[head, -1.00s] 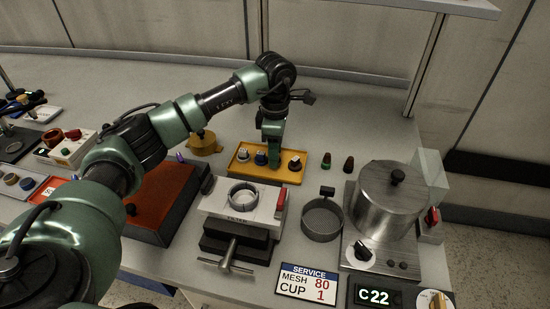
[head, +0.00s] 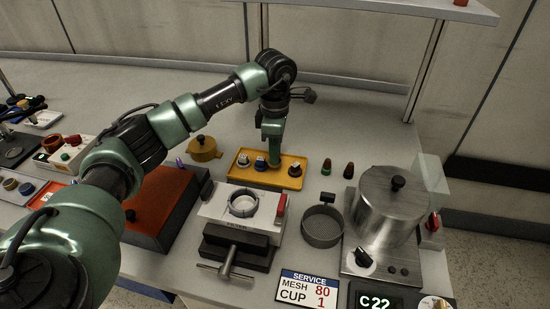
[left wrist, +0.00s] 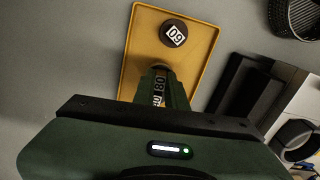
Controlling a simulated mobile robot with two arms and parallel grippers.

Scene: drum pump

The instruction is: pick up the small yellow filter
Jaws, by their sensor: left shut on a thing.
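My left gripper (head: 274,165) points down at the yellow tray (head: 241,173), between the small filters standing there. In the left wrist view its fingers (left wrist: 160,88) are shut on a small filter marked 80 (left wrist: 159,86). The fingers cover most of it, so its colour does not show clearly. It is low over or in the tray; I cannot tell if it still touches. A brown-topped filter (head: 295,169) stands to the right in the tray; its label reads 60 in the left wrist view (left wrist: 175,33). A grey filter (head: 243,159) and a blue filter (head: 260,162) stand to the left.
A vise block with a ring (head: 243,205), a round sieve (head: 322,229) and a steel pot (head: 391,207) stand in front and to the right. Green (head: 326,170) and dark red (head: 349,170) pieces stand beside the tray. A sign (head: 307,289) reads MESH 80, CUP 1.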

